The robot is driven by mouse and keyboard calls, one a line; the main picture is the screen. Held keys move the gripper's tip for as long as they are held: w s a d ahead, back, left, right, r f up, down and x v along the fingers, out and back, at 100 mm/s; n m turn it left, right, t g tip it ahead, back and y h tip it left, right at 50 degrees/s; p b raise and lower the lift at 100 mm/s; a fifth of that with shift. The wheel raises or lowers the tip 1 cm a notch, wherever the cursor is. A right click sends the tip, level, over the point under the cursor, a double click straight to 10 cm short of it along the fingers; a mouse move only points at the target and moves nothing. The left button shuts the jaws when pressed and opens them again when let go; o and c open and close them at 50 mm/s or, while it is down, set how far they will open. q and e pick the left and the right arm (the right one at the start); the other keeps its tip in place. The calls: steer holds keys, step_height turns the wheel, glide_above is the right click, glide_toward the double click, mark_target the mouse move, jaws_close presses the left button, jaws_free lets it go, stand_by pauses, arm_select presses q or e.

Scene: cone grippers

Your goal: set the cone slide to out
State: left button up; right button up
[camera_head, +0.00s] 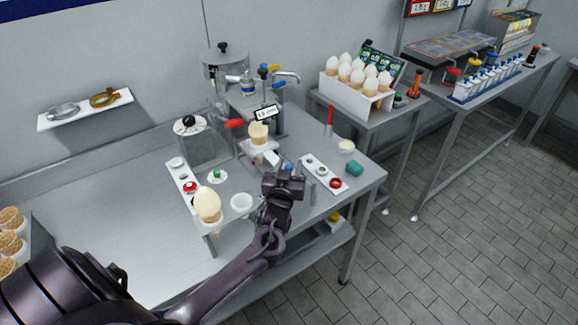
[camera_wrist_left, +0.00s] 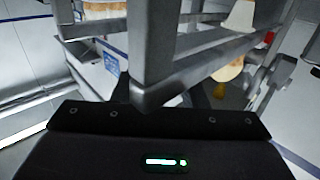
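A cone with pale ice cream (camera_head: 258,134) stands upright in a holder on the metal machine on the table, under a small display sign (camera_head: 265,113). A white and blue piece (camera_head: 268,157) below this cone looks like part of the cone slide; its setting cannot be read. My left gripper (camera_head: 283,186) is just in front of and to the right of it, over the table's front part. Its fingers are hidden by the wrist in the head view. In the left wrist view a grey metal post (camera_wrist_left: 150,50) stands close in front of the gripper, and its grip is unclear. My right gripper does not show.
A larger ice cream cone (camera_head: 208,205) stands in a holder at the front left, beside a white cup (camera_head: 241,202). The table's left part is bare.

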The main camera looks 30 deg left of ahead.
arm_select(q)
jaws_close()
steer(key=s+d+p, duration=0.1)
steer(key=s+d, duration=0.2)
steer(key=d, duration=0.4)
steer(key=s+d+p, duration=0.1)
steer(key=s+d, duration=0.2)
steer(key=d, duration=0.5)
steer(key=shift+f, duration=0.1)
steer(key=shift+c, duration=0.9)
jaws_free()
steer(key=shift+o, duration=1.4)
steer(key=shift+s+d, duration=0.15)
